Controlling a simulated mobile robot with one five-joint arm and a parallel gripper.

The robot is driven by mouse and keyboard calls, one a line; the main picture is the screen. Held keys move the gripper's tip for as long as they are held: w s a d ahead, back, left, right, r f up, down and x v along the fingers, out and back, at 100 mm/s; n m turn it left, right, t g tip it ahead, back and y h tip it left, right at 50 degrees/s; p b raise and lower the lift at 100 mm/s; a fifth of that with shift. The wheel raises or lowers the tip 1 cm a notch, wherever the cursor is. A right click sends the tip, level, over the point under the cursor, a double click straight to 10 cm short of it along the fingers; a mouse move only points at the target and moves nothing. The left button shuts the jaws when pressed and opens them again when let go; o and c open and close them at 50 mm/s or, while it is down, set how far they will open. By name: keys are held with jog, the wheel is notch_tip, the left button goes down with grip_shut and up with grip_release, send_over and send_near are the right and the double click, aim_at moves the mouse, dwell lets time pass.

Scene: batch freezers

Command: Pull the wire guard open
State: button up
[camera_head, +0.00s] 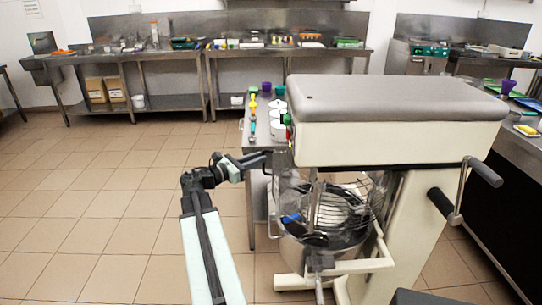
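The wire guard (343,206) is a curved cage of thin metal bars under the head of a large cream and grey mixer (395,130). It shows over the right part of the steel bowl (323,243); fewer bars show at the left. My arm comes up from the bottom of the picture and bends right at a dark joint. My gripper (268,158) is at its end, by the left side of the mixer head, above and left of the guard. It looks apart from the guard. Its fingers are small and dark, and their opening is unclear.
A crank handle (462,190) sticks out on the mixer's right. A table with colored utensils (252,112) stands behind the mixer. Steel benches (175,62) line the back wall, and a counter (520,150) is at right. The tiled floor at left is clear.

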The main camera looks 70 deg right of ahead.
jog(key=x, duration=0.5)
jog(key=shift+s+d, duration=0.2)
jog(key=shift+d, duration=0.05)
grip_shut()
jog(key=shift+w, duration=0.15)
dwell(0.9)
